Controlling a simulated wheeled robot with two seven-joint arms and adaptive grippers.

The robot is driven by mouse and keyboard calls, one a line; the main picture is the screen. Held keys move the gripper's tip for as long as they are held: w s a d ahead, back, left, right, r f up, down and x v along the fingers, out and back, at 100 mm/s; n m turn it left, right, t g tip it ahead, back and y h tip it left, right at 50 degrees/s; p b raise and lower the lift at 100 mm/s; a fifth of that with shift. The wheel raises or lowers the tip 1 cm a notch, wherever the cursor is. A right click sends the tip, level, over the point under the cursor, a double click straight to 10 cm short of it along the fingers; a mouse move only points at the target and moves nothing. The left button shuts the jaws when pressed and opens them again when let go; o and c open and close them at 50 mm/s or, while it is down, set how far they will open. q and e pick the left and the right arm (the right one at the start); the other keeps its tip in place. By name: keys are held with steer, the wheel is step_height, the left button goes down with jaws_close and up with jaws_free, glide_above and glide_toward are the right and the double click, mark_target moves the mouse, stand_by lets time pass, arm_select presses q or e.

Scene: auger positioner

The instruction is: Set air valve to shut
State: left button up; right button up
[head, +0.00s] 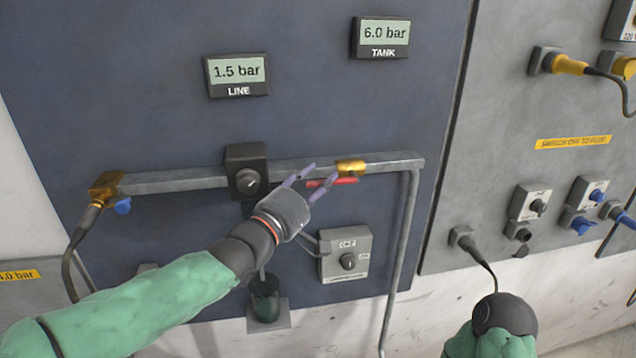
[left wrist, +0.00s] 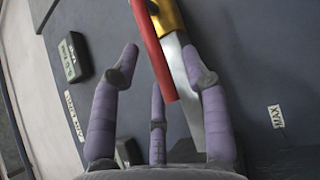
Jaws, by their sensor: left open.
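The air valve is a brass body (head: 351,167) on the grey horizontal pipe, with a red lever handle (head: 332,182) lying roughly along the pipe just below it. In the left wrist view the brass body (left wrist: 168,14) is at the top and the red lever (left wrist: 153,50) reaches down between my fingers. My left gripper (head: 322,180) is open, with its fingers around the lever's free end; I cannot tell whether any finger touches it.
A LINE display (head: 237,74) reads 1.5 bar and a TANK display (head: 382,38) reads 6.0 bar. A black regulator knob (head: 247,180) sits on the pipe left of my fingers. A grey switch box (head: 346,254) is below. Sockets and cables fill the right panel.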

arm_select(q)
steer(key=shift+w+d, duration=0.15)
steer(key=shift+w, duration=0.05)
jaws_close()
